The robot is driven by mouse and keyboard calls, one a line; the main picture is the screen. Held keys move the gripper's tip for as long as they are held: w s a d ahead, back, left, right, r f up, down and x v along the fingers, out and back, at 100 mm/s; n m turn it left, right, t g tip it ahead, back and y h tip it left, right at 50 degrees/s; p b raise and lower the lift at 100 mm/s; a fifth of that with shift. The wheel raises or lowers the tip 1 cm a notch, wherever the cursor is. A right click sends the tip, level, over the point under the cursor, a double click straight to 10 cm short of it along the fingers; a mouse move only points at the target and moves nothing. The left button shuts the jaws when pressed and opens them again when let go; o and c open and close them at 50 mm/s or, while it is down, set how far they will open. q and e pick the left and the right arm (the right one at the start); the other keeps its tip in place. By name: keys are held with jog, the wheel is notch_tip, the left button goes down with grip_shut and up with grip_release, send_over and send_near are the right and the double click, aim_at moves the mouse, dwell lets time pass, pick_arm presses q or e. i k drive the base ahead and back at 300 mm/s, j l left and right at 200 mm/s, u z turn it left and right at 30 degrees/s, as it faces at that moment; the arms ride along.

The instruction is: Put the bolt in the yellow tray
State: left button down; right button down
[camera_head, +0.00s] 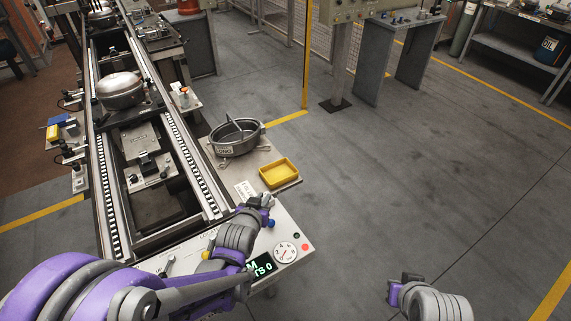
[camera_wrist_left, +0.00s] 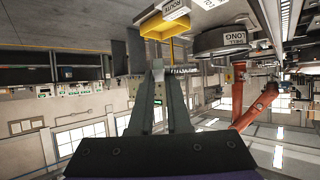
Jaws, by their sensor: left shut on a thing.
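The yellow tray (camera_head: 279,172) lies on a small light shelf beside the conveyor and looks empty. My left gripper (camera_head: 266,200) is just on the near side of the tray, above the control panel's edge. In the left wrist view, its fingers (camera_wrist_left: 158,66) are close together at the tips, with the yellow tray (camera_wrist_left: 164,24) just beyond them. The left gripper is shut on the bolt, which is mostly hidden between the fingertips. My right gripper (camera_head: 405,281) is at the lower right over bare floor, and its jaw opening cannot be made out.
A dark round bin (camera_head: 236,139) labelled LONG stands behind the tray on the shelf (camera_head: 226,163). The control panel (camera_head: 290,232) with knobs and a dial is under my left wrist. The conveyor (camera_head: 111,210) carries a metal compressor shell (camera_head: 121,90). The floor at right is clear.

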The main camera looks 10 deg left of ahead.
aim_at(278, 177)
jog(key=i+l+u, duration=0.2)
jog(key=i+l, duration=0.2)
jog(key=l, duration=0.25)
jog(key=i+l+u, duration=0.1)
jog(key=l, duration=0.3)
jog(key=i+l+u, duration=0.1)
jog(key=i+l, duration=0.2)
